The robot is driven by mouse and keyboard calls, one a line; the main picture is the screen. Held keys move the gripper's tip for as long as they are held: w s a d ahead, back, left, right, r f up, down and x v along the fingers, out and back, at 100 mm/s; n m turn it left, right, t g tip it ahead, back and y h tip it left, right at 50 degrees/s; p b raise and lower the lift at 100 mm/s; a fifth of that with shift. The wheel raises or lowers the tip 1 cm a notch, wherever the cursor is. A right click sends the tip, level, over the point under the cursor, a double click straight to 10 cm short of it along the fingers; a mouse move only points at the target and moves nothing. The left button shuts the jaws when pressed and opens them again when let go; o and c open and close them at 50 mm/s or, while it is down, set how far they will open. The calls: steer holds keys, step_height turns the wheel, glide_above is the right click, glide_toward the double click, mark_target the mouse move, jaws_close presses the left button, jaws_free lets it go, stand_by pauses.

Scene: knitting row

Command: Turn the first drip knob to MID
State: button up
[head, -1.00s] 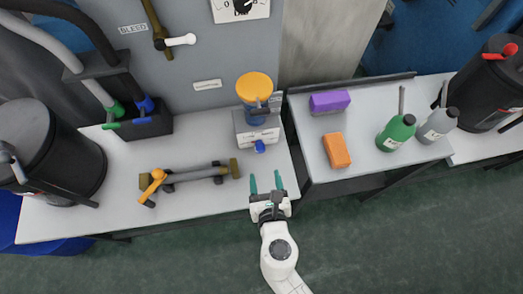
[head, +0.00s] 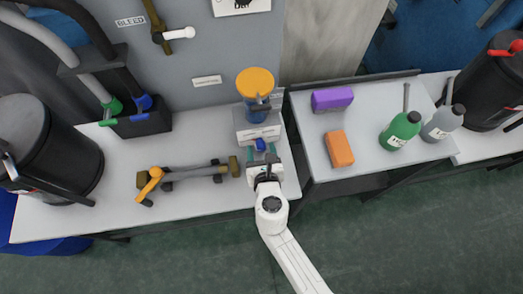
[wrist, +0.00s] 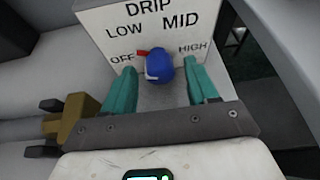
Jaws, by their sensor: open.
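The blue drip knob (wrist: 160,68) sits on the front of a white box (wrist: 105,45) lettered DRIP, with OFF, LOW, MID and HIGH around the knob. Its red pointer (wrist: 146,52) points left toward OFF. In the head view the knob (head: 260,145) shows on the front of the box (head: 257,131), under a blue cup with an orange top (head: 255,82). My gripper (head: 262,151) is open, with its teal fingers on either side of the knob. In the wrist view the gripper (wrist: 160,76) shows gaps between both fingers and the knob.
A brass and grey pipe with an orange handle (head: 155,180) lies left of my gripper. A purple block (head: 332,99), an orange block (head: 340,149) and green and grey bottles stand on the right table. Black drums stand at both sides. The bench front is mostly clear.

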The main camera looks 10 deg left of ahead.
steer(key=c, duration=1)
steer(key=shift+c, duration=0.2)
steer(key=shift+d, duration=0.1)
steer(key=m+y, duration=0.1)
steer(key=m, duration=0.1)
steer(key=m+y+b, duration=0.1)
steer(key=m, duration=0.1)
steer(key=shift+d+f+g+y, duration=0.1)
steer(key=shift+d+g+y, duration=0.1)
steer(key=shift+g+y, duration=0.15)
steer(key=shift+d+f+m+y+b, duration=0.1)
steer(key=shift+m+y+b, duration=0.4)
steer(key=shift+m+y, duration=0.6)
steer(key=shift+m+y+b, duration=0.45)
steer(key=shift+m+b, duration=0.1)
steer(key=shift+m, duration=0.65)
